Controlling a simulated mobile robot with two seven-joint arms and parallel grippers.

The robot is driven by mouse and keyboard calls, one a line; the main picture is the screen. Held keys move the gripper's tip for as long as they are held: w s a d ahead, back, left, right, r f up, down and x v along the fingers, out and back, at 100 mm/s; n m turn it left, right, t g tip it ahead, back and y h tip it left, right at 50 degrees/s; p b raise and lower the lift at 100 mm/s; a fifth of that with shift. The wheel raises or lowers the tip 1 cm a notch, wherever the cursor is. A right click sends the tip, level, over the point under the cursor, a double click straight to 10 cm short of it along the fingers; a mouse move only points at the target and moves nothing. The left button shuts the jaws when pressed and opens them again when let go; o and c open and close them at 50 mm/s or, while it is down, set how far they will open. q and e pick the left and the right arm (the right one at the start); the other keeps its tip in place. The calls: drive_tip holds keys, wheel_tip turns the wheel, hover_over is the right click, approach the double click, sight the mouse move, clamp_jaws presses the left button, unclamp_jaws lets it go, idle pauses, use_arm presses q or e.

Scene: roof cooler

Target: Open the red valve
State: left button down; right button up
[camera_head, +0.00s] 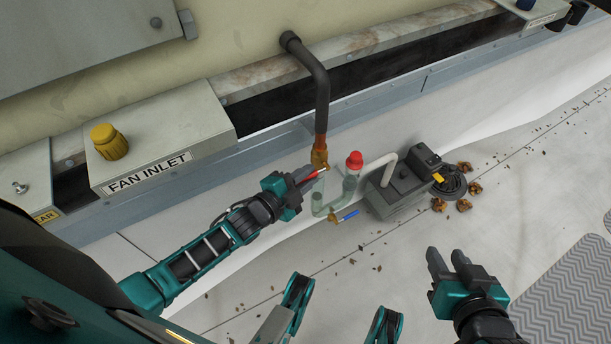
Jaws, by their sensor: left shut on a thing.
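The red valve handle (316,174) is a small red lever beside a brass valve body (320,155) under a dark bent pipe. My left gripper (304,178) reaches in from the left and is shut on the red handle, hiding part of it. My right gripper (448,258) is at the lower right, apart from the valve. Its two fingers are spread with a gap between them, and nothing shows in it.
A blue-handled valve (345,216) sits low on the clear tubing (317,203). A red-capped fitting (354,162) and a grey pump box (400,185) stand to the right. The yellow fan inlet knob (109,142) is at left. Dry leaves (464,204) lie on the floor.

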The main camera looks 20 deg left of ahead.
idle(0.4)
use_arm(q)
drive_tip(key=shift+f+t+b, duration=0.4)
drive_tip(key=shift+f+b, duration=0.05)
drive_tip(key=shift+b, duration=0.05)
drive_tip(key=shift+w+f+n+t+h, duration=0.1)
drive_tip(key=shift+f+n+t+h, duration=0.15)
drive_tip(key=shift+n+t+h, duration=0.4)
drive_tip(key=shift+m, duration=0.25)
drive_tip(key=c, duration=1.1)
unclamp_jaws()
